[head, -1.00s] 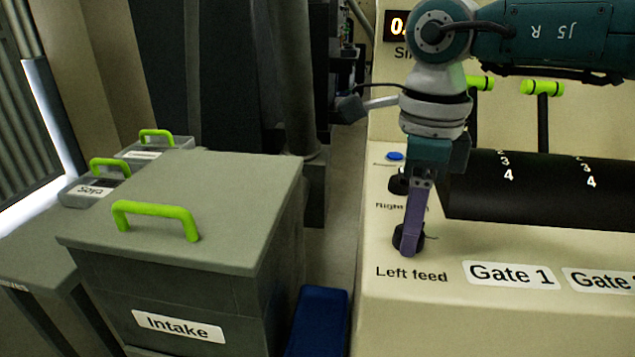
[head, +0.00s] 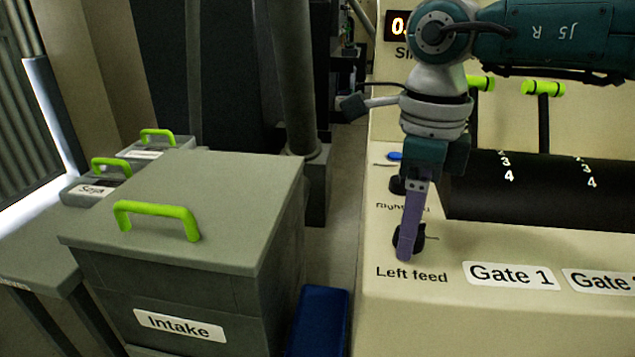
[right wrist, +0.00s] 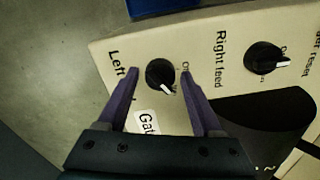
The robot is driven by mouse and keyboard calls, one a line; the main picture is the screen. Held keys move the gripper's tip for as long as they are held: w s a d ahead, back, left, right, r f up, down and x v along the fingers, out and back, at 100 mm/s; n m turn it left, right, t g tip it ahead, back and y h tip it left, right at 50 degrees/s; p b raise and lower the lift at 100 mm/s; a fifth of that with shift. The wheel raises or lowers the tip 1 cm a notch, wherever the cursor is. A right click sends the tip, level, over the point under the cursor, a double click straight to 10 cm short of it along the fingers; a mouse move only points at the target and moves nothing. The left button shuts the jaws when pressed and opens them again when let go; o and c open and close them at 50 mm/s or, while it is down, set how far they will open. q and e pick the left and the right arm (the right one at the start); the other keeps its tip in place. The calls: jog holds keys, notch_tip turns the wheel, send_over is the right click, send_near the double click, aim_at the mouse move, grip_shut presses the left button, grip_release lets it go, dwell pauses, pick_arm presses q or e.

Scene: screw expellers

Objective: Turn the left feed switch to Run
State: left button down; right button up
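The left feed switch (right wrist: 160,73) is a round black knob with a white pointer, seen in the right wrist view. Its pointer is angled to the lower right; the small position marks beside it are too blurred or covered to read surely. My right gripper (right wrist: 160,70) is open, with one purple finger on each side of the knob; I cannot tell whether they touch it. In the head view my right gripper (head: 405,254) points down over the panel just above the "Left feed" label, and its finger partly hides the knob (head: 420,238). My left gripper is not in view.
The right feed knob (right wrist: 265,57) is beside the left one, behind it in the head view (head: 397,185). A blue button (head: 395,156) is farther back. A black cylinder (head: 540,190) lies right of the gripper. The grey Intake box (head: 200,265) stands left, across a gap.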

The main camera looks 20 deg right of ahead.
jog(key=shift+o, duration=0.7)
notch_tip(320, 180, up, 10)
dwell(0.4)
